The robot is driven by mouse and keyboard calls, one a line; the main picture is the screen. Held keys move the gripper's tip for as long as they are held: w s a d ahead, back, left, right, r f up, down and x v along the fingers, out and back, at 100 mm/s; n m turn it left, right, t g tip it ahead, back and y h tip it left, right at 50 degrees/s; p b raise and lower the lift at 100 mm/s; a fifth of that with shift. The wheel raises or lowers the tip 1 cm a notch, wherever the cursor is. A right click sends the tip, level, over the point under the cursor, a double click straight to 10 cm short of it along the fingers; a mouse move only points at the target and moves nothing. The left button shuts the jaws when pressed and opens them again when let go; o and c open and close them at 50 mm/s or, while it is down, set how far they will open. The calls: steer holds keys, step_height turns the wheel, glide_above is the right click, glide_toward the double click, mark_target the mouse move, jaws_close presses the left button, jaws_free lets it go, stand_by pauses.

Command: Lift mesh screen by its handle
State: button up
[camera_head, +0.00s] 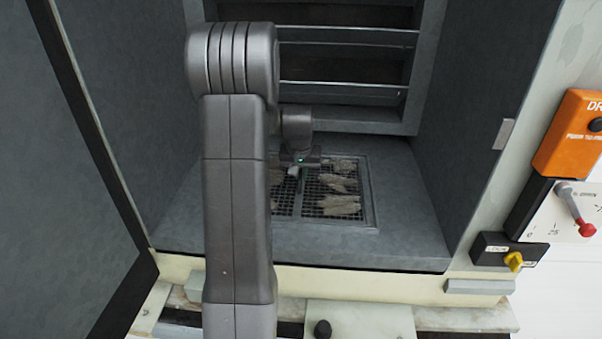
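The mesh screen (316,207) lies flat in a recess in the grey cooler floor. It is a dark grid with a light bar across its middle and grey-brown leaf-like debris (340,205) on its right half. Its left part is hidden behind my arm. My gripper (293,171) is inside the cooler, over the screen's back part, small and partly hidden by my arm. A small pale piece shows at its tip; I cannot tell whether that is a finger or the screen's handle. I cannot tell whether the gripper is open or shut, or touches the screen.
Grey walls close in the cooler on the left and right (465,100). A dark opening with horizontal metal rods (345,85) is at the back. On the right outside are an orange box (568,135), a red-tipped lever (577,210) and a yellow knob (513,261). A pale ledge runs along the front.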

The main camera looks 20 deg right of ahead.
steer(key=shift+r, duration=0.1)
jaws_close()
steer(key=shift+r+p, duration=2.3)
steer(key=shift+r, duration=1.15)
